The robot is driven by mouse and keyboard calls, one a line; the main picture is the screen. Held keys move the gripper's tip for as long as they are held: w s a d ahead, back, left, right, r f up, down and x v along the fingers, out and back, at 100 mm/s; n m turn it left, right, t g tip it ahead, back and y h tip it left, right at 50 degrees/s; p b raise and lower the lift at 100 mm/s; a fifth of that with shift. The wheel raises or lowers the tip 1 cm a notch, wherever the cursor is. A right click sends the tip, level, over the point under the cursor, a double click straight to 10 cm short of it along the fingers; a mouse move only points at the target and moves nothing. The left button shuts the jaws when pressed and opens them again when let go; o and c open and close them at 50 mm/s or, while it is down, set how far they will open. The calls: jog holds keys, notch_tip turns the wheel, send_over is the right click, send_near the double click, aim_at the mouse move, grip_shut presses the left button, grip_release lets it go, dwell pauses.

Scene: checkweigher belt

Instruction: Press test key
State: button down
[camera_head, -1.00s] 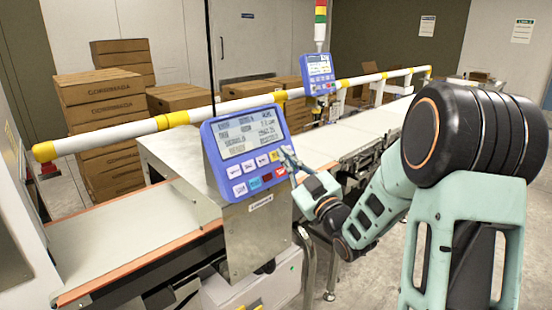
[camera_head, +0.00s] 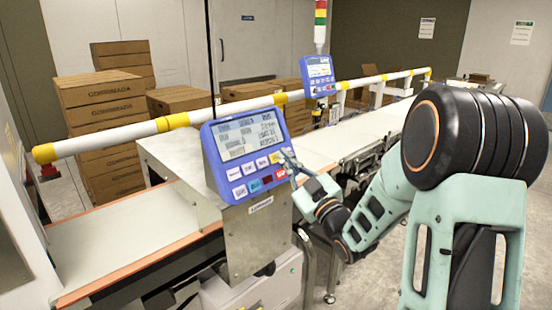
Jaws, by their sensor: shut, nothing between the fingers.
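The blue control panel (camera_head: 217,178) stands on a metal bracket beside the belt, with a lit grey screen (camera_head: 247,137) above two rows of coloured keys (camera_head: 254,175). Which key is the test key I cannot read; the labels are too small. My gripper (camera_head: 289,156) is shut and empty, with its tips at the right edge of the panel, near the right end of the key rows. Whether the tips touch a key or hover in front of it I cannot tell. A red key (camera_head: 280,174) shows just left of and below the fingers.
A white and yellow rail (camera_head: 120,135) runs behind the panel. The belt (camera_head: 125,225) passes at lower left. A second blue panel (camera_head: 318,70) stands farther back, under a signal light (camera_head: 320,22). Stacked cardboard boxes (camera_head: 100,100) fill the back left.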

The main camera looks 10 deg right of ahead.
jog(key=shift+w+a+f+b, duration=0.1)
jog(key=shift+w+f+b, duration=0.1)
jog(key=shift+b, duration=0.2)
jog(key=shift+w+a+b, duration=0.15)
jog(key=shift+b, duration=0.15)
jog(key=shift+w+a+f+b, duration=0.2)
jog(key=shift+w+b, duration=0.05)
jog(key=shift+b, duration=0.25)
dwell(0.6)
jog(key=shift+d, duration=0.1)
dwell(0.3)
jog(key=shift+s+d+r, duration=0.35)
jog(key=shift+s+r, duration=0.05)
jog(key=shift+s, duration=0.2)
jog(key=shift+s+d+r, duration=0.55)
jog(key=shift+s+d, duration=0.1)
jog(key=shift+s, duration=0.25)
jog(key=shift+s+d+r, duration=0.55)
jog(key=shift+s+d, duration=0.1)
jog(key=shift+s, duration=0.25)
